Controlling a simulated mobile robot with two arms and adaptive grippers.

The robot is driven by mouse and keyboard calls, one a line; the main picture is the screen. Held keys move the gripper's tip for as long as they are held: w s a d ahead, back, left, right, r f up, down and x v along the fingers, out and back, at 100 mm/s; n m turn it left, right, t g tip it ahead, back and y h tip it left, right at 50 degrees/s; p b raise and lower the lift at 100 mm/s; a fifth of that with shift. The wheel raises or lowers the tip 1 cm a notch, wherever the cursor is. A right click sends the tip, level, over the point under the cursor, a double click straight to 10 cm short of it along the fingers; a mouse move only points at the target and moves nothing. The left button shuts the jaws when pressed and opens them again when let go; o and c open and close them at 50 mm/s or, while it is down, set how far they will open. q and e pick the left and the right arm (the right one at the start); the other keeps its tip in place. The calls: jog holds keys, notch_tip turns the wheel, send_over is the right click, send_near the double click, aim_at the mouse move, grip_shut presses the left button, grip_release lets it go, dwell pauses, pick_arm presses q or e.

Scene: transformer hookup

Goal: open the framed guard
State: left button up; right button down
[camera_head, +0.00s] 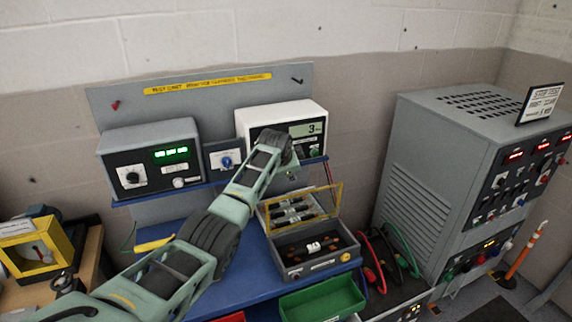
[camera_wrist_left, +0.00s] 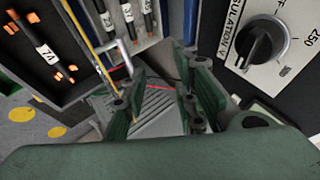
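The framed guard (camera_head: 339,200) has a thin yellow frame. In the head view it stands raised at the back of a grey open-topped box (camera_head: 318,268), with several fuses showing through or behind it. In the left wrist view the guard's yellow edge (camera_wrist_left: 83,38) runs down to beside my left finger; I cannot tell whether they touch. My left gripper (camera_wrist_left: 160,95) is open, with a clear gap between its green fingers. In the head view my left arm reaches over the blue bench to just behind the guard, and the fingers are mostly hidden. My right gripper is not in view.
A white meter (camera_head: 305,112) and a grey meter (camera_head: 152,165) stand on the shelf behind. A green bin (camera_head: 322,301) is in front of the box. Cables (camera_head: 385,258) and a large grey cabinet (camera_head: 425,205) are to the right. A yellow-framed box (camera_head: 38,250) sits far left.

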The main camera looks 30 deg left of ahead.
pick_arm(q)
jog(key=v, duration=1)
jog(key=shift+d, duration=0.1)
